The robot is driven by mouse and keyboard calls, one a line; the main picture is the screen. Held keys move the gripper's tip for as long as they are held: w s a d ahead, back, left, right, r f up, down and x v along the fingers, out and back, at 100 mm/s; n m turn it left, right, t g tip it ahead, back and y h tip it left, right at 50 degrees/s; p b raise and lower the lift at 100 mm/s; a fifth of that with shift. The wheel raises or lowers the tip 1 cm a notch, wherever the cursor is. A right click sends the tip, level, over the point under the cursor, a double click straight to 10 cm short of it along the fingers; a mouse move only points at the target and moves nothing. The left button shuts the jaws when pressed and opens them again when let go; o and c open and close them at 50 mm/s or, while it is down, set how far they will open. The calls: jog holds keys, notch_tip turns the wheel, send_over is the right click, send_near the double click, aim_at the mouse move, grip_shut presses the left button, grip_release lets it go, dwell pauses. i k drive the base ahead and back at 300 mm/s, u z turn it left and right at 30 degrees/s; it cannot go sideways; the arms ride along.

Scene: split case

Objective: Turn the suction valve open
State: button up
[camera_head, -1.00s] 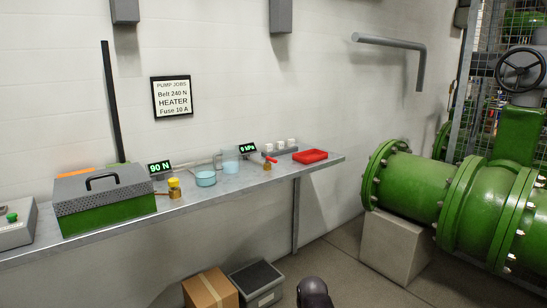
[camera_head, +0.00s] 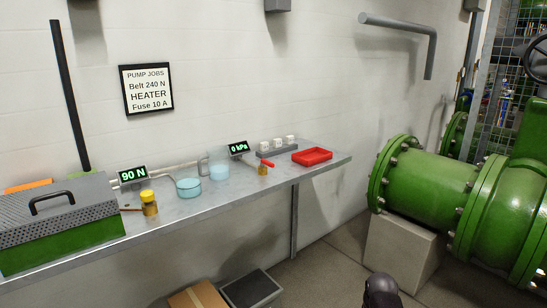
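A small brass valve (camera_head: 263,170) with a red lever (camera_head: 268,163) stands on the grey wall bench (camera_head: 225,197), near the 0 kPa display (camera_head: 238,148). The lever slants up to the left from the valve body; its exact setting is too small to read. No label naming the suction valve can be read. A large black handwheel (camera_head: 537,62) shows partly at the right edge, above the green pipework (camera_head: 430,190). My gripper is not in view; only a dark rounded part, likely of my arm, shows at the bottom edge, well apart from the bench.
On the bench are a green toolbox (camera_head: 60,245), a 90 N display (camera_head: 132,175), a yellow-capped brass fitting (camera_head: 149,205), two light-blue vessels, white cups (camera_head: 277,144) and a red tray (camera_head: 312,156). Boxes (camera_head: 250,290) stand below. Floor is clear between bench and concrete block (camera_head: 400,250).

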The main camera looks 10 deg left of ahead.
aim_at(263, 162)
jog(key=z, duration=0.05)
jog(key=i, duration=1.1)
jog(key=u, duration=0.5)
